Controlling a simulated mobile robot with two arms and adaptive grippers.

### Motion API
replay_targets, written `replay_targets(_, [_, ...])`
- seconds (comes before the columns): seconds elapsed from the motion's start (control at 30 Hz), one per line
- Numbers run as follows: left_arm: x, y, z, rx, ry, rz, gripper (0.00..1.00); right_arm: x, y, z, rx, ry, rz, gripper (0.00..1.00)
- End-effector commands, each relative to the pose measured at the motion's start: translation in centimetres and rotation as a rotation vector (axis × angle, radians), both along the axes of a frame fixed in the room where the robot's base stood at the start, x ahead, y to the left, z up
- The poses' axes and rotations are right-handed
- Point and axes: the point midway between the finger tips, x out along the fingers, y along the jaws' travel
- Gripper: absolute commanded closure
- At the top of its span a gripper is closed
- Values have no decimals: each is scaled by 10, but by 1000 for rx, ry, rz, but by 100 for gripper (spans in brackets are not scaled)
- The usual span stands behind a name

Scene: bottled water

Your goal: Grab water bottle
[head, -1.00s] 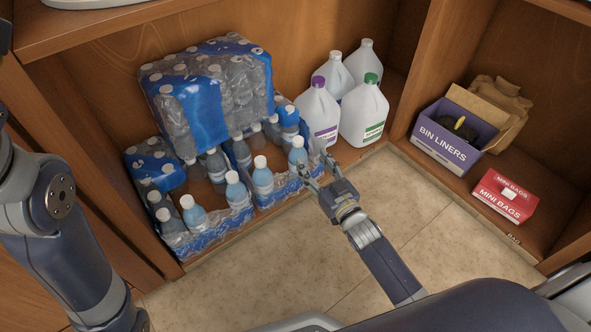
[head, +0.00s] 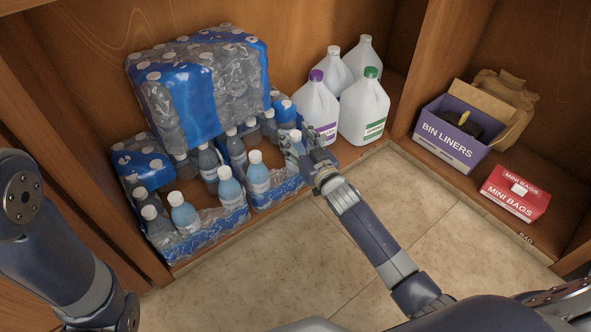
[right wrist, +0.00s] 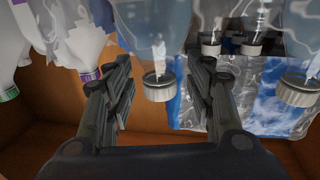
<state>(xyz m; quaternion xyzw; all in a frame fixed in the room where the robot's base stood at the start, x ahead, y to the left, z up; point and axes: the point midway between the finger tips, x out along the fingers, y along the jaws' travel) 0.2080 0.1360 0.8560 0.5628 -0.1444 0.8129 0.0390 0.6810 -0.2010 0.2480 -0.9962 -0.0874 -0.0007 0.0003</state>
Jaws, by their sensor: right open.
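A water bottle (head: 293,146) with a white cap stands at the right front end of the opened packs on the cabinet floor. My right gripper (head: 304,155) is open at this bottle and partly hides it. In the right wrist view, which looks upside down, the bottle's cap (right wrist: 159,88) lies between the two spread fingers (right wrist: 160,72), with a gap to each side. Other single bottles stand to the left, such as one bottle (head: 258,174) and another bottle (head: 230,187). My left arm shows at the left edge, but its gripper is out of view.
A wrapped bottle pack (head: 200,85) is stacked behind the loose bottles. Several white jugs (head: 362,108) stand just right of my right gripper. A bin liners box (head: 447,145) and a red mini bags box (head: 515,192) are farther right. The tiled floor in front is clear.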

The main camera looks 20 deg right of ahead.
Motion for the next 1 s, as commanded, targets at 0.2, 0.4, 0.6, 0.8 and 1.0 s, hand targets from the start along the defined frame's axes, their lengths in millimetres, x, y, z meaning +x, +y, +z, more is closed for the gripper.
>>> replay_targets(0.2, [0,0,-4,0,0,0,60,6,0,0,-2,3,-1,50])
replay_targets(0.4, [0,0,-4,0,0,0,60,6,1,0,-1,2,-1,64])
replay_targets(0.6, [0,0,-4,0,0,0,60,6,1,0,0,2,-1,100])
replay_targets(0.8, [0,0,-4,0,1,0,60,6,1,-1,-1,3,-1,100])
replay_targets(1.0, [0,0,-4,0,1,0,60,6,1,1,0,-1,0,100])
